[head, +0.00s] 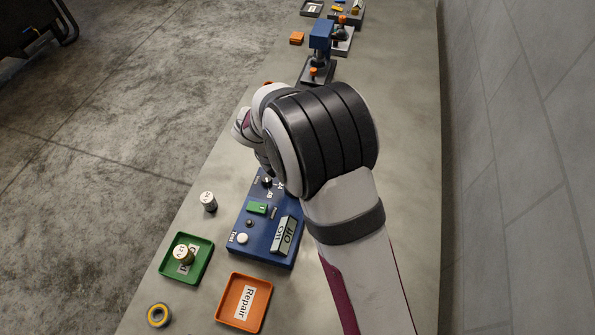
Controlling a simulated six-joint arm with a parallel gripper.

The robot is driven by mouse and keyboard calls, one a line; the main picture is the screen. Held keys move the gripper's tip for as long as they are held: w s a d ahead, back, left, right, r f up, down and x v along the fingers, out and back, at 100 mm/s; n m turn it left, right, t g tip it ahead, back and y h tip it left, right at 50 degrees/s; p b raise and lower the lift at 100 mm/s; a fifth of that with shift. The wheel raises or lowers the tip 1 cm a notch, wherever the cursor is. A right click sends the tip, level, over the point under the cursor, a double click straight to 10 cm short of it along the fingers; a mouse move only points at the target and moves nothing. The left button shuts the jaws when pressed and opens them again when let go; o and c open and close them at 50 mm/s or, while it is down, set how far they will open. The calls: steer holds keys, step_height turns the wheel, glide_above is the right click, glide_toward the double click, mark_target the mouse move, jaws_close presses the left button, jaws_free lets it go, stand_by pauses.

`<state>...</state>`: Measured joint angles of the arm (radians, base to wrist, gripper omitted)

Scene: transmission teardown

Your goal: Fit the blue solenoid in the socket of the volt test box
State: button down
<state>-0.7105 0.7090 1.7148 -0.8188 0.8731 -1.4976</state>
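The volt test box (262,244) is a blue box on the bench at lower centre. It has a tilted grey display (285,235), a round white button (242,238) and a green piece (257,208) on top. Its far end, with small dark and white parts (267,182), is partly covered by my arm. My gripper (263,163) is over or close to that far end. Only a dark sliver of it shows, and its fingers are hidden. I cannot make out a blue solenoid, nor whether one is held or seated in the socket.
A silver labelled cylinder (208,201) stands left of the box. Another (184,254) stands in a green tray (204,262). An orange "Repair" tray (222,312) and a yellow-rimmed ring (158,315) are nearer. Blue and grey stations (320,40) stand farther off. A wall is right.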

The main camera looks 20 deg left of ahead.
steer(key=shift+f, duration=0.35)
steer(key=shift+c, duration=1.9)
jaws_free()
steer(key=c, duration=0.3)
steer(key=shift+o, duration=1.3)
